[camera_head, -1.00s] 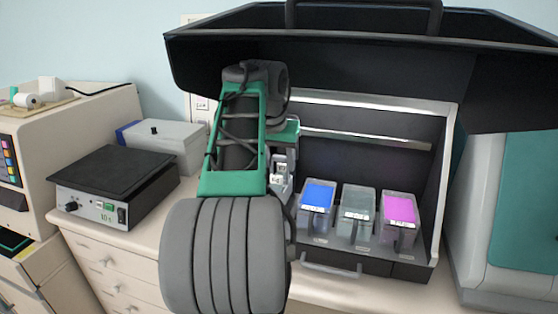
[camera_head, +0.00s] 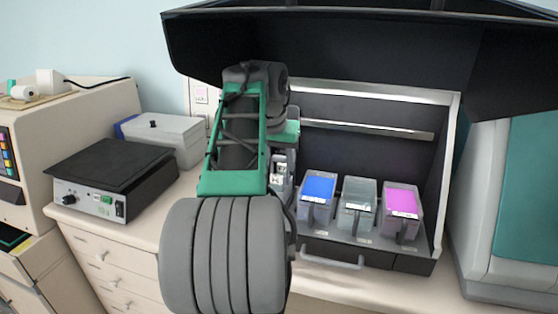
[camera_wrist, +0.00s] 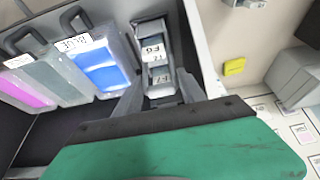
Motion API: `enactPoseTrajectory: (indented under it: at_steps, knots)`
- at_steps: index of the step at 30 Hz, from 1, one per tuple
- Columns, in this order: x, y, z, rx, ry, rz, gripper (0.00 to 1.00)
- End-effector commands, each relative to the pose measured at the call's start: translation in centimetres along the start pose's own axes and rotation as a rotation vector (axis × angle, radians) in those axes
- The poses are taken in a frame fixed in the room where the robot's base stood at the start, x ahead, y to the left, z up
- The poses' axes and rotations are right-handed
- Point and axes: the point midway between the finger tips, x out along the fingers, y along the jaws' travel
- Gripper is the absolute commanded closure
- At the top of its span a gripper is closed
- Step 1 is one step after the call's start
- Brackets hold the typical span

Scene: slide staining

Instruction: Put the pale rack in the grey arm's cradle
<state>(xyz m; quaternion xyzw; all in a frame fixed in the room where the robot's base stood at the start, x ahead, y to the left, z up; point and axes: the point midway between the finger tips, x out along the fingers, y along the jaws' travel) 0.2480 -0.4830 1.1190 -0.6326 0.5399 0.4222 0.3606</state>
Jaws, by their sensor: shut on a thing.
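My gripper (camera_wrist: 157,90) is shut on the pale rack (camera_wrist: 158,72), a narrow grey holder with several white-labelled slides standing in it. In the head view the rack (camera_head: 281,172) shows just right of my arm, partly hidden by it, left of the blue trough. In the wrist view the rack sits between the fingers, with the blue trough (camera_wrist: 98,66) close to its left. I cannot make out the grey arm or its cradle for certain, nor whether the rack touches anything below.
A clear trough (camera_head: 357,205) and a magenta trough (camera_head: 402,208) stand right of the blue one inside the open stainer (camera_head: 445,185). Its dark lid (camera_head: 350,50) hangs overhead. A black-topped hotplate (camera_head: 110,160) and a grey box (camera_head: 165,135) stand at left.

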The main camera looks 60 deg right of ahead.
Motion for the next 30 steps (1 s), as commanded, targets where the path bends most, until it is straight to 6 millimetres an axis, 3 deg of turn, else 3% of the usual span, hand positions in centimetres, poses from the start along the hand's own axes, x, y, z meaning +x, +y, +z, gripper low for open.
enactPoseTrajectory:
  at_steps: [5, 6, 15, 23, 26, 30]
  knots:
    - [-0.1, 0.0, 0.0, 0.0, 0.002, 0.0, 1.0]
    - [-0.1, 0.0, 0.0, 0.0, 0.002, 0.0, 0.52]
    - [0.0, 0.0, 0.0, 0.0, 0.001, 0.0, 0.28]
    - [-0.1, 0.0, 0.0, 0.0, -0.001, 0.0, 0.28]
    - [-1.4, 0.0, -0.1, -0.001, 0.001, 0.0, 0.28]
    - [-4.6, -0.1, -0.3, -0.001, 0.002, -0.001, 0.28]
